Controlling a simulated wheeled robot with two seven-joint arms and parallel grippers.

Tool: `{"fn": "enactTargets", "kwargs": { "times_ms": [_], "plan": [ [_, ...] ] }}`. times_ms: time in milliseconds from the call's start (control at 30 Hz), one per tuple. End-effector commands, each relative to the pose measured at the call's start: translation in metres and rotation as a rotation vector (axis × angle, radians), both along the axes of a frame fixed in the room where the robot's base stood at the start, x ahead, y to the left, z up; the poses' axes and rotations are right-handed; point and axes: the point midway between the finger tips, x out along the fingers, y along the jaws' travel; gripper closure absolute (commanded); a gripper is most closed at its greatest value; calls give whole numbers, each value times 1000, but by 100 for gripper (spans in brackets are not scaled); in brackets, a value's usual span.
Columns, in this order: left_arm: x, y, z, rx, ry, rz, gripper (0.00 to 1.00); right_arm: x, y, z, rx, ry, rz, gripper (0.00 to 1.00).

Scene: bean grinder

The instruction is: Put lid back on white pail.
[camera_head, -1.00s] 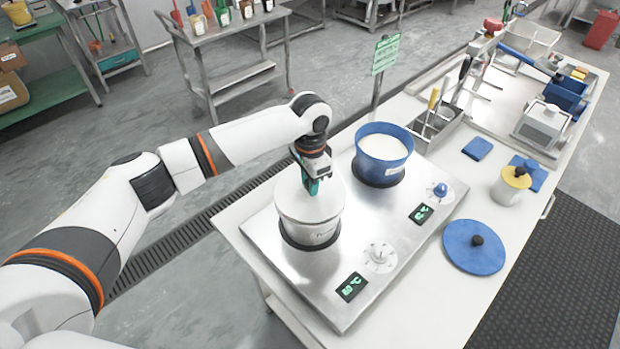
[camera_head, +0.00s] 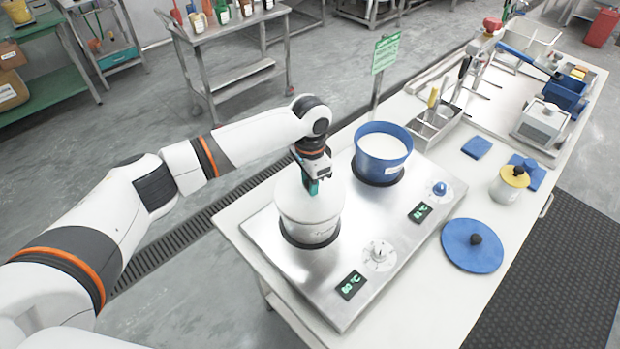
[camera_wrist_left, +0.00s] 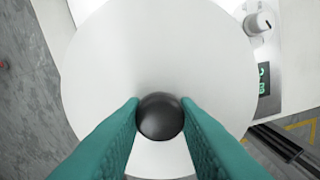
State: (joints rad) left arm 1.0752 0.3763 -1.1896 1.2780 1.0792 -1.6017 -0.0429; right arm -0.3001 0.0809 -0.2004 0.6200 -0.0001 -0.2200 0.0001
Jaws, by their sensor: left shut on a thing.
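The white pail (camera_head: 311,234) stands on the near left burner of the steel double hotplate. Its white lid (camera_head: 331,199) covers the top of the pail; in the head view I see no clear gap between them. In the left wrist view the lid (camera_wrist_left: 158,50) is a wide white disc with a round black knob (camera_wrist_left: 160,116). My left gripper (camera_head: 313,187) points down over the lid; its green fingers (camera_wrist_left: 160,118) are shut on the knob from both sides. The knob is hidden by the fingers in the head view. My right gripper is not in view.
A blue pail (camera_head: 383,160) with white contents stands open on the other burner. A blue lid (camera_head: 472,246) lies flat on the table to the right. A utensil holder (camera_head: 434,128) and a small white pot (camera_head: 509,186) stand farther back. The table's front right is clear.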

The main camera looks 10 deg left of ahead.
Motion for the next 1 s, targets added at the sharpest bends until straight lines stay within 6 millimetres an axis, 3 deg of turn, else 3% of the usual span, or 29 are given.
{"fn": "enactTargets", "kwargs": {
  "times_ms": [1000],
  "plan": [
    [0, 0, 0, -1, 0, 0, 96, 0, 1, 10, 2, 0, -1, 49]
  ]
}}
